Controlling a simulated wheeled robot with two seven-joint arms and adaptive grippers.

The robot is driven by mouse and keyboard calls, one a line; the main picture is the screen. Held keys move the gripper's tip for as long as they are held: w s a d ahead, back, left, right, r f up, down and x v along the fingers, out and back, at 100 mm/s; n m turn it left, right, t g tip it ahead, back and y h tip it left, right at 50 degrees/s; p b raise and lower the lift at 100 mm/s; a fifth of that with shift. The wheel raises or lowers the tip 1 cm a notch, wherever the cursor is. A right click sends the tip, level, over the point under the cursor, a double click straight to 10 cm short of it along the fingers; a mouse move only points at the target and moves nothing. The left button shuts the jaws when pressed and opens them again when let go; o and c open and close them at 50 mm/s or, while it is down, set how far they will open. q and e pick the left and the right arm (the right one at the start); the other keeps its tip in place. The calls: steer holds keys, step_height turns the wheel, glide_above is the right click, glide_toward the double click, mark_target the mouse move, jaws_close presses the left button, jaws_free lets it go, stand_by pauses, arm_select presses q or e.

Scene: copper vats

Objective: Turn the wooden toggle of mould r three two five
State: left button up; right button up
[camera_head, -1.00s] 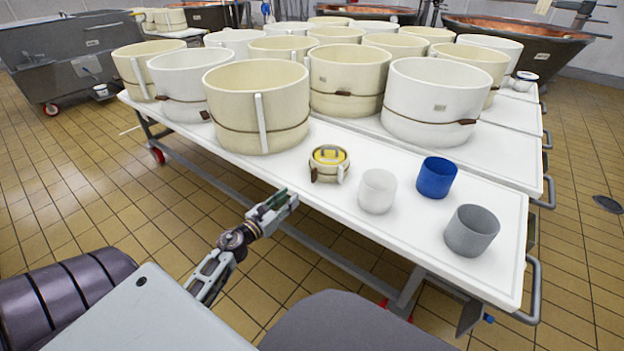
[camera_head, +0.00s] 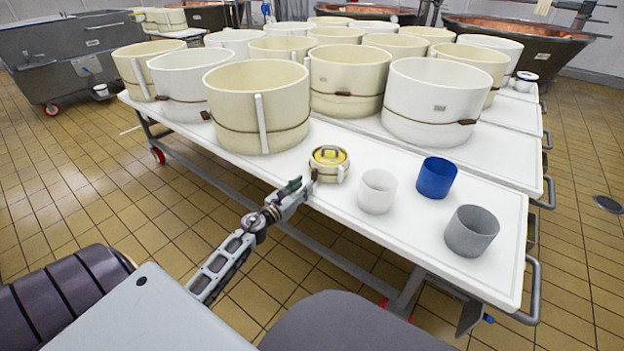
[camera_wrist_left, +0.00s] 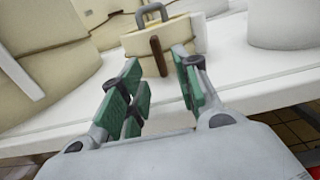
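A small cream mould (camera_head: 328,175) with a yellow top and grey handle stands near the table's front edge. No label is readable on it. Its brown wooden toggle (camera_wrist_left: 159,56) stands nearly upright on the side facing me in the left wrist view. My left gripper (camera_head: 302,188) is just in front of the mould at the table edge. In the left wrist view, its green-padded fingers (camera_wrist_left: 160,68) are open, with the toggle framed between them and a little beyond the tips. I see no contact. My right gripper is not in view.
A white cup (camera_head: 377,192), a blue cup (camera_head: 436,178) and a grey cup (camera_head: 471,231) stand right of the mould on the white table (camera_head: 400,250). Several large cream and white moulds, including a near one (camera_head: 240,100), fill the table behind and left.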

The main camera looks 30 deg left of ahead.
mark_target(312, 178)
arm_select(q)
steer(key=shift+w+d, duration=0.15)
steer(key=shift+w, duration=1.3)
steer(key=shift+w+d, duration=0.1)
steer(key=shift+w, duration=1.3)
jaws_close()
